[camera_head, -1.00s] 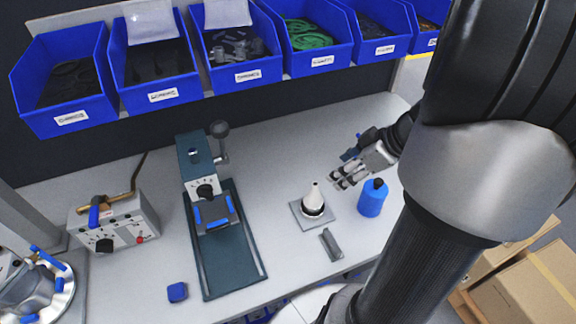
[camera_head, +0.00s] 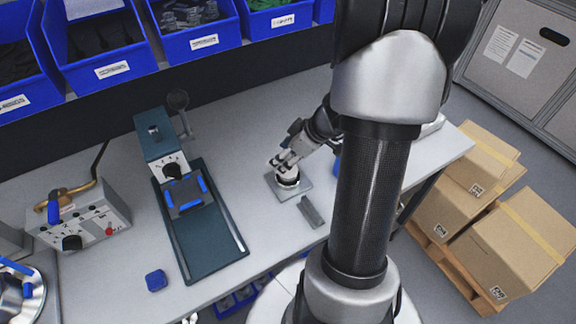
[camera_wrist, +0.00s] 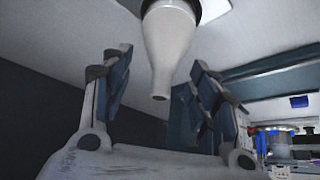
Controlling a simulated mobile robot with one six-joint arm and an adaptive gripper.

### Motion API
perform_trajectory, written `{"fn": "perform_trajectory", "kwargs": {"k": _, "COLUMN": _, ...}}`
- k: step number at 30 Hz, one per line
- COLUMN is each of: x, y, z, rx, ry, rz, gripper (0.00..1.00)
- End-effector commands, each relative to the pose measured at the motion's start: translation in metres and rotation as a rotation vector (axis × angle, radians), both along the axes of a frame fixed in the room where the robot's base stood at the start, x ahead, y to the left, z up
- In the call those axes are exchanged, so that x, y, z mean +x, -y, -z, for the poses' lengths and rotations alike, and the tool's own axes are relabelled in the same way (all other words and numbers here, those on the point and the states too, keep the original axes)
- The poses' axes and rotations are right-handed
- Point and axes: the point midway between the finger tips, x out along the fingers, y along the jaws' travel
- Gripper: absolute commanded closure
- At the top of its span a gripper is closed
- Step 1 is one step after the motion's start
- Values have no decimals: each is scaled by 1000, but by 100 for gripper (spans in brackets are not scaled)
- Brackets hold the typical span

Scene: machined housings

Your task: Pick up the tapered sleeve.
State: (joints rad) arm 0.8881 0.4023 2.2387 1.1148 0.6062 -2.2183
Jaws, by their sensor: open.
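The tapered sleeve (camera_wrist: 168,45) is white and narrows toward its tip. In the wrist view it comes in from the top, with its narrow end between the two fingers of my gripper (camera_wrist: 160,95). The fingers are open, with a gap on each side of the sleeve. In the head view my gripper (camera_head: 282,165) is at the sleeve and hides most of it. The sleeve's dark base ring (camera_head: 288,183) shows just below the fingers, on a grey square plate (camera_head: 300,192).
A dark grey block (camera_head: 311,211) lies close in front of the plate. A green press fixture (camera_head: 200,220) stands to the left, with a blue block (camera_head: 156,281) near it. Blue bins (camera_head: 190,45) line the back.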

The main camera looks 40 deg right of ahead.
Motion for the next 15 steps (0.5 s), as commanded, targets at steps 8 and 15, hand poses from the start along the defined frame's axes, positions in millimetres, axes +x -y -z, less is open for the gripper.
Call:
{"fn": "perform_trajectory", "kwargs": {"k": 8, "x": 12, "y": -4, "z": 20, "rx": 0, "ry": 0, "rz": 1, "gripper": 46}}
{"fn": "perform_trajectory", "kwargs": {"k": 15, "x": 12, "y": -4, "z": 19, "rx": 0, "ry": 0, "rz": 1, "gripper": 50}}
